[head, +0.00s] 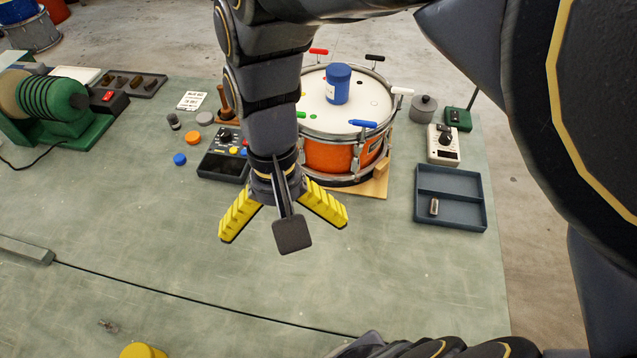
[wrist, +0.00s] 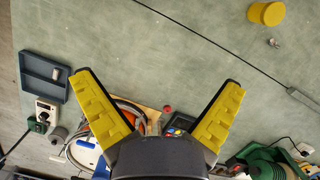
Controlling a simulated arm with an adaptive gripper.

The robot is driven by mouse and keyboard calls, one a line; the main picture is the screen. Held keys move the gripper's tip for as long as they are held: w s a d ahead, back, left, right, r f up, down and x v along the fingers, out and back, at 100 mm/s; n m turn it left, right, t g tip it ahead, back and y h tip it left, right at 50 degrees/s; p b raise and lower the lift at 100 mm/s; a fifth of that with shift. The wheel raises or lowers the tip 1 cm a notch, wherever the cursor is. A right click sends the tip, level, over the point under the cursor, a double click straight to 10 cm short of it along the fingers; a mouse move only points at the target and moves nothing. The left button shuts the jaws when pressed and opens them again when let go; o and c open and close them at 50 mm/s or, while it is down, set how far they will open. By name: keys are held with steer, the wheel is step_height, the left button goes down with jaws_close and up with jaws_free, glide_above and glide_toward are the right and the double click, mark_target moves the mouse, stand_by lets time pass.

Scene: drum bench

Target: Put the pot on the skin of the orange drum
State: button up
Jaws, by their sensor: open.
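The orange drum (head: 330,157) stands on a wooden board at the back of the bench, with a white skin and a metal rim. A blue lidded pot (head: 338,84) stands upright on the skin, towards its back. In the wrist view the drum (wrist: 103,122) is partly hidden behind my gripper. A yellow round pot (wrist: 265,13) stands on the bench in the wrist view; only its top (head: 143,352) shows at the head view's bottom edge. My gripper (head: 285,230) is open and empty above the bench, in front of the drum; its spread yellow fingers (wrist: 158,82) show in the wrist view.
Coloured drum keys ring the rim. A blue-grey tray (head: 451,222), a meter (head: 443,145) and a grey lidded pot (head: 423,108) stand right of the drum. A dark control box (head: 223,165) and a green machine (head: 50,105) are left. A cable crosses the otherwise mostly clear front.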

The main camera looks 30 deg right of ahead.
steer(key=s+n+h, duration=0.1)
steer(key=s+n, duration=0.4)
steer(key=s, duration=0.2)
steer(key=shift+f+t, duration=0.15)
steer(key=shift+t, duration=0.15)
steer(key=shift+o, duration=0.2)
